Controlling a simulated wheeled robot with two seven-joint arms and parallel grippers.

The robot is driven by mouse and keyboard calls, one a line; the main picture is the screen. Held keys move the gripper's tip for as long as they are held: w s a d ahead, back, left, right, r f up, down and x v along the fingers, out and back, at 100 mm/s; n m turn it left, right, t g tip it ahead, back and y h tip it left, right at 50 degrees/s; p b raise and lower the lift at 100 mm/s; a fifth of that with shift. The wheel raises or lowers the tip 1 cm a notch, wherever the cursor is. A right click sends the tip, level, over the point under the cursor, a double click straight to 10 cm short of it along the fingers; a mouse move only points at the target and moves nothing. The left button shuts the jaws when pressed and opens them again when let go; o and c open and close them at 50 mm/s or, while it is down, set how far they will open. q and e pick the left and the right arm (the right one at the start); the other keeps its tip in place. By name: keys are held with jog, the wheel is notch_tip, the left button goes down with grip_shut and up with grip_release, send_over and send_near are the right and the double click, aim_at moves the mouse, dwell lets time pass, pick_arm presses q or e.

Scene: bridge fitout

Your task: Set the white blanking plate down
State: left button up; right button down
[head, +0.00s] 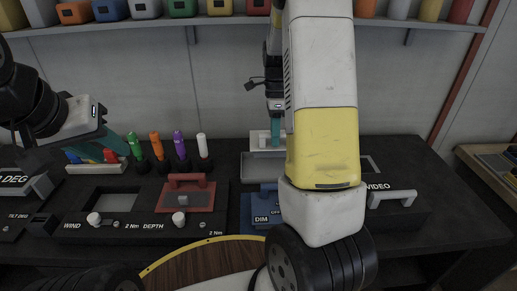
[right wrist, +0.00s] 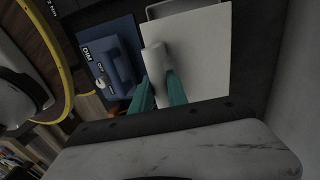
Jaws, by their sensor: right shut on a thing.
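The white blanking plate (right wrist: 205,65) is a flat pale square with a raised grip bar (right wrist: 154,62) in the right wrist view. My right gripper (right wrist: 160,88) has its teal fingers shut on that bar. In the head view the plate (head: 255,141) shows small beside my right gripper (head: 274,132), at the back of the dark console just behind a grey tray (head: 263,166). I cannot tell whether the plate touches the surface under it. My left gripper (head: 116,146) is at the left above the console, and its jaw opening is unclear.
A blue DIM panel (right wrist: 112,62) lies beside the plate. A red-handled panel (head: 186,195), a WIND/DEPTH panel (head: 130,230) and a VIDEO panel (head: 400,213) sit on the console. Several coloured markers (head: 157,150) stand at the back left. My right arm hides the console's middle.

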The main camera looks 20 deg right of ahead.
aim_at(274, 156)
notch_tip(274, 156, down, 9)
dwell(0.4)
jog(key=c, duration=1.3)
grip_release()
jog(key=shift+f, duration=0.1)
